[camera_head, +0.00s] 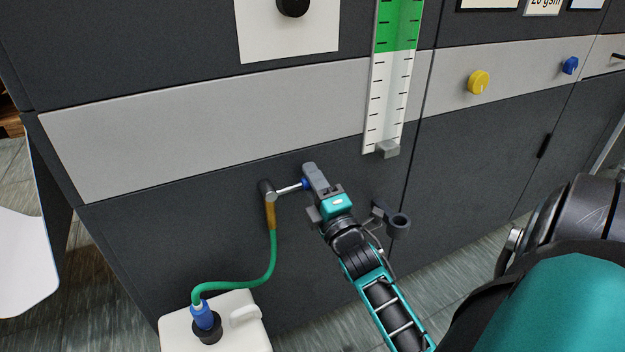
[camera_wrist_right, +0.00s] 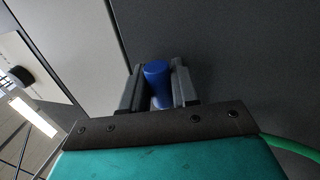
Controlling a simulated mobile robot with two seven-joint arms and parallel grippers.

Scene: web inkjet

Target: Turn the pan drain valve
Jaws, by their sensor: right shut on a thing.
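The pan drain valve (camera_head: 267,190) is a dark fitting on the dark cabinet front, with a metal lever pointing right and a brass outlet below it. The lever ends in a blue grip (camera_head: 305,184). My right gripper (camera_head: 313,179) is shut on that blue grip, which also shows between the two fingers in the right wrist view (camera_wrist_right: 157,78). The fingers hide part of the grip in the head view. My left gripper is not in view.
A green hose (camera_head: 272,262) runs from the valve down to a white canister (camera_head: 244,333) with a blue connector. A scale with a green upper part (camera_head: 384,100) hangs above my right gripper, with a grey block at its foot. Yellow (camera_head: 479,82) and blue (camera_head: 570,65) knobs sit at the upper right.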

